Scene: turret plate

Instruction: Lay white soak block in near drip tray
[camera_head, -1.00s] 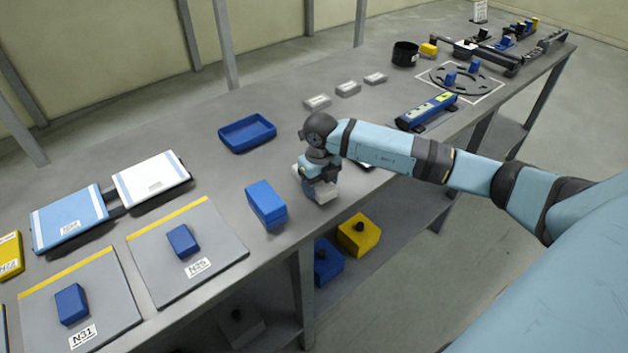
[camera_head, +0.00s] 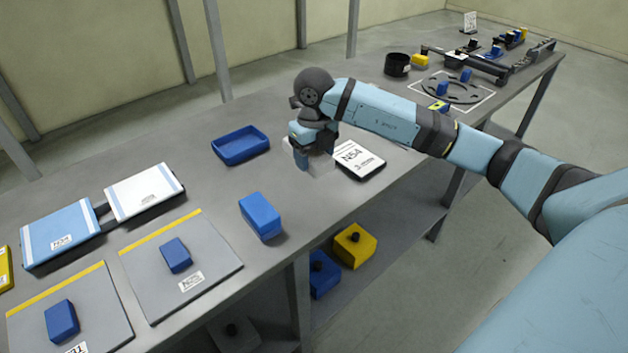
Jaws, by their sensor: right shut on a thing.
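My right gripper (camera_head: 312,158) is shut on a white block (camera_head: 318,166) and points down over the table, its fingers partly covering the block. I cannot tell how far the block is above the table. A shallow, open blue tray (camera_head: 240,148) lies to the left of the gripper and looks empty. No second tray like it is plain to see. My left gripper is not in view.
A solid blue block (camera_head: 261,216) stands near the front edge, left of the gripper. A white N54 card (camera_head: 358,160) lies just right of it. Grey boards with blue blocks lie at left. A black cup (camera_head: 397,65) stands farther back.

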